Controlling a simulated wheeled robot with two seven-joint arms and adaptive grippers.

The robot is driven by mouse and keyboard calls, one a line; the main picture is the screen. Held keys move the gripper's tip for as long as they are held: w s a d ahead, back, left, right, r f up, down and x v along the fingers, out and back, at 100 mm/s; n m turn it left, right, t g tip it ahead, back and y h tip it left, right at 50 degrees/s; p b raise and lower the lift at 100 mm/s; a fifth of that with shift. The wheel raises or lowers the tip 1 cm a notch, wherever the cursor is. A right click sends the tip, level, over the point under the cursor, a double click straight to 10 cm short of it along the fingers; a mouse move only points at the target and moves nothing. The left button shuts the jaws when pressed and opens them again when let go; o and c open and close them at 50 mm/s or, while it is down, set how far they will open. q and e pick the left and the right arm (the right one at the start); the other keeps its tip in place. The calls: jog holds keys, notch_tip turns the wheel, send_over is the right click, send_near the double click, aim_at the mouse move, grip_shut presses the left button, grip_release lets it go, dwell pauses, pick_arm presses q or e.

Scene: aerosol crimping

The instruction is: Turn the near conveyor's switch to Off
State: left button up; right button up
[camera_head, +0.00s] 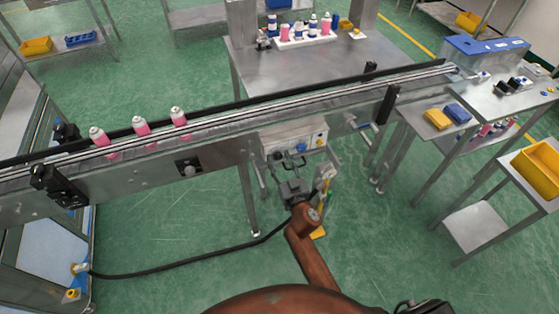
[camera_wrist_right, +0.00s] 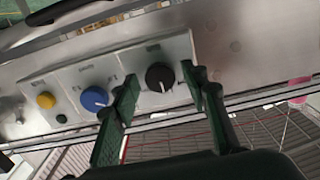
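The near conveyor (camera_head: 215,125) runs across the head view, with a control panel (camera_head: 292,136) on its near side. In the right wrist view the panel (camera_wrist_right: 125,66) carries a black knob (camera_wrist_right: 160,76), a blue knob (camera_wrist_right: 94,98) and a yellow button (camera_wrist_right: 46,101). The panel lettering is too small to read, so I cannot tell the switch's setting. My right gripper (camera_head: 290,183) is just below and in front of the panel. In the wrist view its fingers (camera_wrist_right: 160,86) are apart, with the black knob showing between the tips. I cannot tell whether they touch it. My left gripper is out of view.
Several pink bottles (camera_head: 140,126) stand on the conveyor's left part. A black cable (camera_head: 190,270) runs over the green floor. A table (camera_head: 290,66) stands behind the conveyor. A side table with yellow and blue items (camera_head: 439,118) is at right.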

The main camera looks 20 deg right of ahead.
jog(key=c, duration=1)
jog(key=shift+n, duration=0.4)
jog(key=n, duration=0.4)
jog(key=shift+n, duration=2.6)
jog(key=o, duration=1.1)
jog(key=shift+o, duration=0.2)
